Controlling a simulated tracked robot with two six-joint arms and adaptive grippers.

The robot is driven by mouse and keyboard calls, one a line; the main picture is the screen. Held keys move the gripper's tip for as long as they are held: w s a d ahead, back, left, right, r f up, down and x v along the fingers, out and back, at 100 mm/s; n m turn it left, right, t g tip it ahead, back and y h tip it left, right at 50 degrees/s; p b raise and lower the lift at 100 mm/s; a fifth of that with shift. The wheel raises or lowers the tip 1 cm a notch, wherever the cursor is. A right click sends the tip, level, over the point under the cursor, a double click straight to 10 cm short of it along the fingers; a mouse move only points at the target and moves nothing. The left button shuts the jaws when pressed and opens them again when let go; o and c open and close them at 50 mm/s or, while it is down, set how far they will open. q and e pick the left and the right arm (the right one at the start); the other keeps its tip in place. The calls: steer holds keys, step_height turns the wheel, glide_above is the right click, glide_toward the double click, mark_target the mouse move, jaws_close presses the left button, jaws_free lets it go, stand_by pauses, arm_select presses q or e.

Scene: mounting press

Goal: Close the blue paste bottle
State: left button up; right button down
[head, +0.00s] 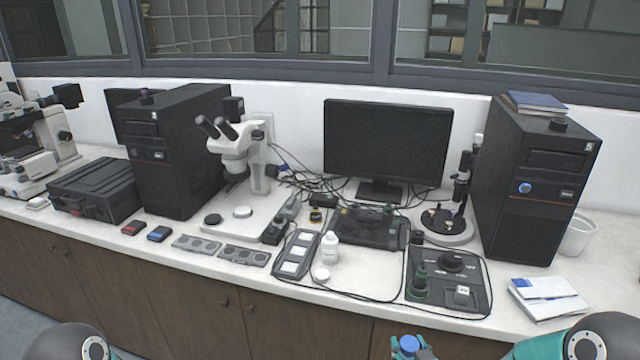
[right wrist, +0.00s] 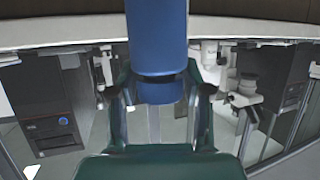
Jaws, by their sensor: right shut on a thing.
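The blue paste bottle (right wrist: 157,36) is in my right gripper (right wrist: 160,96), whose teal fingers stand on either side of its narrower blue part in the right wrist view. A wider blue cylinder extends from there to the picture's top, with a dark band between the two parts. I cannot tell whether that band is a gap between cap and body. In the head view, my right gripper (head: 411,350) is at the bottom edge in front of the bench, with a round blue top (head: 408,344) showing. My left gripper is out of view; only part of my left arm shows.
The bench (head: 395,308) carries a white bottle (head: 330,248), a white round lid or dish (head: 321,275), a black control panel (head: 449,282), a monitor (head: 387,145) and a stereo microscope (head: 240,150). Booklets (head: 547,298) lie at the right. Cables cross the middle.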

steer(key=shift+w+r, duration=0.1)
steer(key=shift+r, duration=0.3)
stand_by(0.3)
steer(key=s+a+f+n+g+y, duration=0.1)
steer(key=s+a+n+y, duration=0.2)
steer(key=a, duration=0.4)
steer(key=s+a+n+g+y, duration=0.2)
steer(key=s+a+n+y, duration=0.2)
steer(key=a, duration=0.4)
steer(key=shift+s+f+n+y, duration=0.35)
steer(key=shift+s+y, duration=0.35)
steer(key=shift+s, duration=0.3)
